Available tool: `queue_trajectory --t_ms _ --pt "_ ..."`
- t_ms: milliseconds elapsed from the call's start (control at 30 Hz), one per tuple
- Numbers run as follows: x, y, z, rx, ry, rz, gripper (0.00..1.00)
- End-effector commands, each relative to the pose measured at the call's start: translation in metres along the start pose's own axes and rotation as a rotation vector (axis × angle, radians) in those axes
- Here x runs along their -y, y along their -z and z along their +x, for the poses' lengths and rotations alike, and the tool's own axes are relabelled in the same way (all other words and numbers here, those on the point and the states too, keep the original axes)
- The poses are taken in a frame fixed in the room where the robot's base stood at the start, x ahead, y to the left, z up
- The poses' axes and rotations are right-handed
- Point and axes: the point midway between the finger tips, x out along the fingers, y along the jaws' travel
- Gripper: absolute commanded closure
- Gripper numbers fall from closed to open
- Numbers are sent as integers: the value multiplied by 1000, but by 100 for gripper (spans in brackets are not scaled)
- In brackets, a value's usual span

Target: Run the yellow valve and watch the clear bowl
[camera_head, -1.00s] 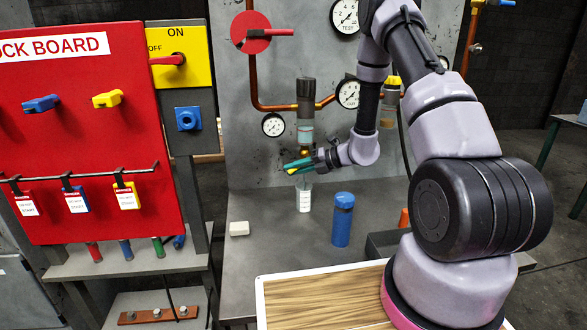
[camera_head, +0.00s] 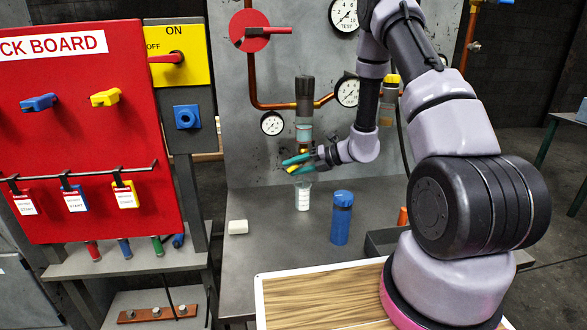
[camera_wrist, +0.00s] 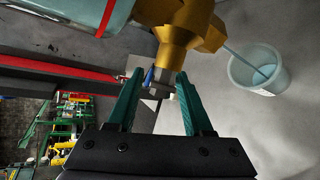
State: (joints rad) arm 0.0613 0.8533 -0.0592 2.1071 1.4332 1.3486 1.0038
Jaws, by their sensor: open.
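The clear bowl (camera_head: 304,131) hangs under a dark cap on the grey panel, with bluish liquid in it. Its side fills the top left of the wrist view (camera_wrist: 85,12). The brass-yellow valve (camera_wrist: 182,28) sits directly below it. A thin bluish stream runs from the valve's outlet into a translucent cup (camera_wrist: 258,72) holding pale blue liquid. In the head view this labelled cup (camera_head: 303,197) stands on the bench.
A blue bottle (camera_head: 341,220) stands right of the cup, and a white block (camera_head: 238,227) lies to the left. A dark tray (camera_head: 383,243) lies near my base. The bench's left part is mostly clear.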

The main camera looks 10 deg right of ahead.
Motion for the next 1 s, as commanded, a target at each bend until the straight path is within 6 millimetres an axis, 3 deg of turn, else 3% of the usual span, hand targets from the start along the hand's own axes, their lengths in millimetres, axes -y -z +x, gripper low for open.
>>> queue_trajectory --t_ms 500,700,1000 --pt "0 -1 -91 4 1 0 49" --pt "0 0 -104 1 1 0 49" --pt "0 0 -104 0 0 0 49"
